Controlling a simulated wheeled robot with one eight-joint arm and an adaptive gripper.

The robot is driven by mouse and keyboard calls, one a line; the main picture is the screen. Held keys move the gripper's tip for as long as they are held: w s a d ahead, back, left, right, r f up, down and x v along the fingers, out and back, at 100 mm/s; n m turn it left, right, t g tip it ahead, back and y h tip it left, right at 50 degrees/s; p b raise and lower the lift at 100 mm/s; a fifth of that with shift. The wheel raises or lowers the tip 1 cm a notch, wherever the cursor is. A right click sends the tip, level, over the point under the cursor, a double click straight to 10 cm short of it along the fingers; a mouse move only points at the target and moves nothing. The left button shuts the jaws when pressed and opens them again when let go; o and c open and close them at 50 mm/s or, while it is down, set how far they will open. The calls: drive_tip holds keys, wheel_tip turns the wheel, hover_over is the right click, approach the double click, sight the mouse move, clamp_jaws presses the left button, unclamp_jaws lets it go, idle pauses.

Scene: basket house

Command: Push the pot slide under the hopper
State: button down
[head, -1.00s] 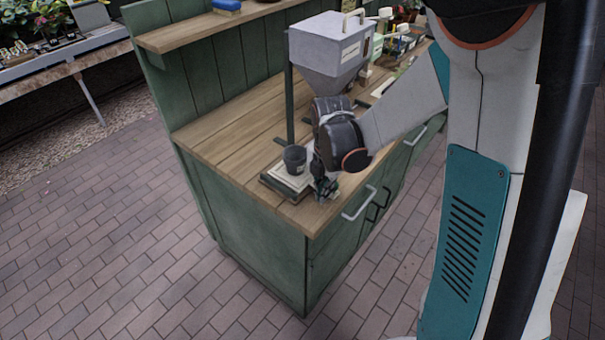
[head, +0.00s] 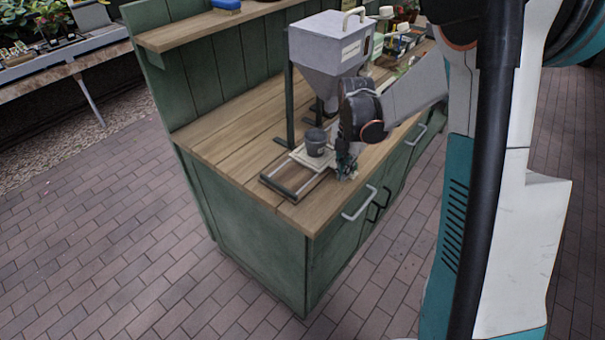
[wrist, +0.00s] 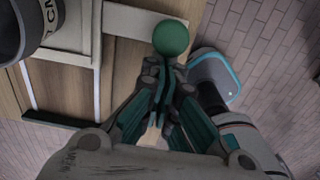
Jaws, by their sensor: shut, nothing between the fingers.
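The dark grey pot (head: 316,142) stands upright on the cream slide plate (head: 299,157), which rests on a dark rail frame (head: 284,191). The near-left end of the frame is bare. The grey hopper (head: 328,52) stands on green posts; in the head view its funnel is above and slightly right of the pot. My gripper (head: 346,168) is low at the slide's right side. In the wrist view my gripper (wrist: 165,88) is shut and empty, its tips at the green ball knob (wrist: 171,37) on the slide's pale arm (wrist: 140,23). Contact is hard to judge. The pot (wrist: 15,30) is partly cut off there.
The wooden bench top (head: 225,137) is clear left of the rails. A drawer handle (head: 359,203) sticks out from the bench front below my gripper. Several small items stand at the bench's far end. A blue brush (head: 227,4) lies on the shelf.

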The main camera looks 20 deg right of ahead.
drive_tip(key=w+d, duration=0.2)
drive_tip(key=d, duration=0.1)
drive_tip(key=w+d, duration=0.1)
drive_tip(key=d, duration=0.1)
drive_tip(key=shift+w+d, duration=0.1)
drive_tip(key=shift+w, duration=0.3)
drive_tip(key=shift+s+a+r+p, duration=0.2)
drive_tip(key=shift+r+p, duration=0.3)
drive_tip(key=shift+r, duration=0.35)
drive_tip(key=shift+s+a+r+p, duration=0.1)
drive_tip(key=shift+a+r+p, duration=0.15)
drive_tip(key=shift+r+p, duration=0.45)
drive_tip(key=shift+s+a+r+p, duration=0.2)
drive_tip(key=shift+r+p, duration=0.1)
drive_tip(key=shift+r, duration=0.7)
drive_tip(key=s+a+r+m+t, duration=0.2)
drive_tip(key=s+a+r+m, duration=0.2)
drive_tip(key=s+r+m, duration=0.25)
drive_tip(key=s+a+r+m+t, duration=0.1)
drive_tip(key=s+a+r+m, duration=0.35)
drive_tip(key=r+m, duration=0.2)
drive_tip(key=s+a+r+m+t, duration=0.1)
drive_tip(key=s+a+m+t, duration=0.1)
drive_tip(key=s+m, duration=0.4)
drive_tip(key=s+a+r+m+t, duration=0.1)
drive_tip(key=s+a+m+t, duration=0.1)
drive_tip(key=s+m, duration=0.4)
drive_tip(key=shift+s+r, duration=0.3)
drive_tip(key=shift+s, duration=0.2)
